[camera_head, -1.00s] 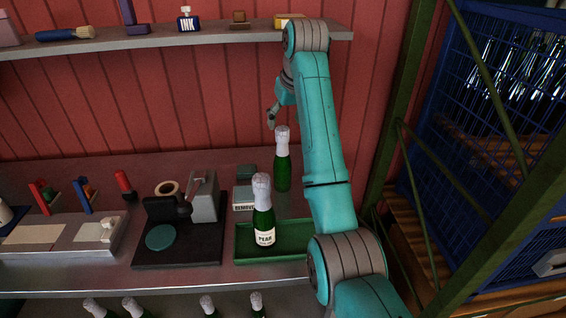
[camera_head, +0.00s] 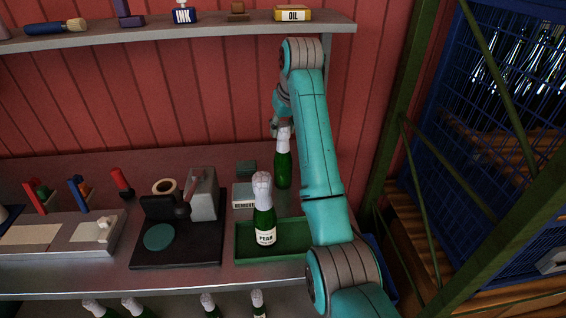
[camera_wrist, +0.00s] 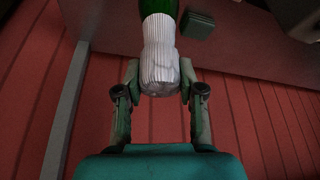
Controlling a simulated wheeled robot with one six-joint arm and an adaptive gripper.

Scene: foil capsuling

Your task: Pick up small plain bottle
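The small plain bottle (camera_head: 283,171) is dark green with a white foil top and shows no label. It stands upright at the back of the bench, behind the green tray. My gripper (camera_head: 278,130) is at its top in the head view, partly hidden by my arm. In the wrist view, the fingers (camera_wrist: 160,82) are apart, one on each side of the bottle's white foil top (camera_wrist: 160,58). I cannot tell whether they touch it.
A labelled bottle (camera_head: 264,215) stands in the green tray (camera_head: 290,236) in front. A black-based device (camera_head: 180,245) stands further left. A shelf (camera_head: 200,35) runs above.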

